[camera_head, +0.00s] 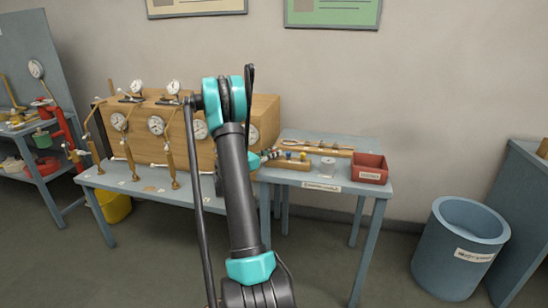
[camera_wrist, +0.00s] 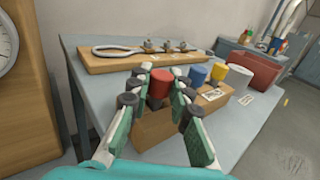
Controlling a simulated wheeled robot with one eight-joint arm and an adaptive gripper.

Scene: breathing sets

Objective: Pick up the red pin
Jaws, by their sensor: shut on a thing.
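The red pin (camera_wrist: 159,88) shows in the wrist view as a short red cylinder at the left end of a wooden block (camera_wrist: 153,130). My gripper (camera_wrist: 161,77) is shut on it, with one finger on each side. Whether the pin still sits in the block or is just above it cannot be told. In the head view my arm hides part of the gripper and I cannot make out the red pin.
A blue pin (camera_wrist: 198,75) and a yellow pin (camera_wrist: 219,72) stand right of the red one. A white cylinder (camera_wrist: 239,76) and red bin (camera_wrist: 252,67) are beyond. Behind lies a wooden board (camera_wrist: 105,64) with tools. A wooden gauge panel (camera_head: 265,108) stands left.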

